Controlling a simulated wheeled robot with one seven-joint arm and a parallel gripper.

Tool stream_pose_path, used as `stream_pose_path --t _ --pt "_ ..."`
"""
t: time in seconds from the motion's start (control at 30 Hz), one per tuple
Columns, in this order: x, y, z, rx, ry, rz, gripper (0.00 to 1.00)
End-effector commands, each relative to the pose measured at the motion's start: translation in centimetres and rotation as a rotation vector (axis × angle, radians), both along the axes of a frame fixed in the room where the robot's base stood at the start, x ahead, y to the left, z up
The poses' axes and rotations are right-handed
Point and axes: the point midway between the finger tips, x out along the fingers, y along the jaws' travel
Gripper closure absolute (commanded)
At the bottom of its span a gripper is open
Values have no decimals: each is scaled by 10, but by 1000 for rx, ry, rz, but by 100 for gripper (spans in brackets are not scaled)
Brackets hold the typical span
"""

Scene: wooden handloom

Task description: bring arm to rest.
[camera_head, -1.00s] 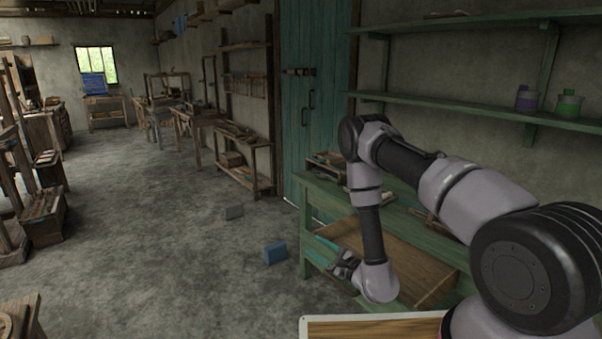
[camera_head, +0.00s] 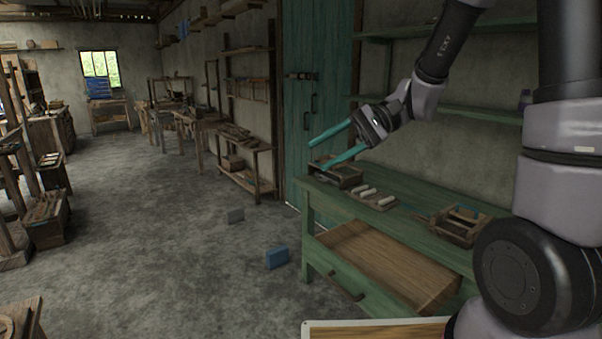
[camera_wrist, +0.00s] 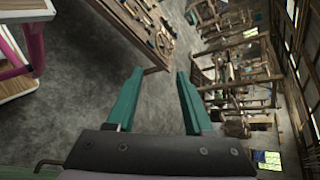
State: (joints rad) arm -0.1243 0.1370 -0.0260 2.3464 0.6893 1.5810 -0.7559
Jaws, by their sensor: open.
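My gripper (camera_head: 337,143) is raised in front of the teal door, above the far end of the green workbench (camera_head: 412,202). Its two teal fingers are spread apart and point left in the head view. In the wrist view my gripper (camera_wrist: 154,90) is open, with nothing between the fingers and grey floor beyond them. My arm rises at the right of the head view and is bent with the forearm up.
The green workbench has an open drawer (camera_head: 385,262). On its top are a wooden box (camera_head: 338,172), several pale rolls on a tray and a compartment box (camera_head: 460,225).

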Motion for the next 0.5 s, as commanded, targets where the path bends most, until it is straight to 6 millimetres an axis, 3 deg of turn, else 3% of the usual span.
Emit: stream_pose_path --t 0.2,0.5 --pt "-34 -56 20 -298 -225 -10 48" --pt "-53 -141 52 -678 -576 -187 48"
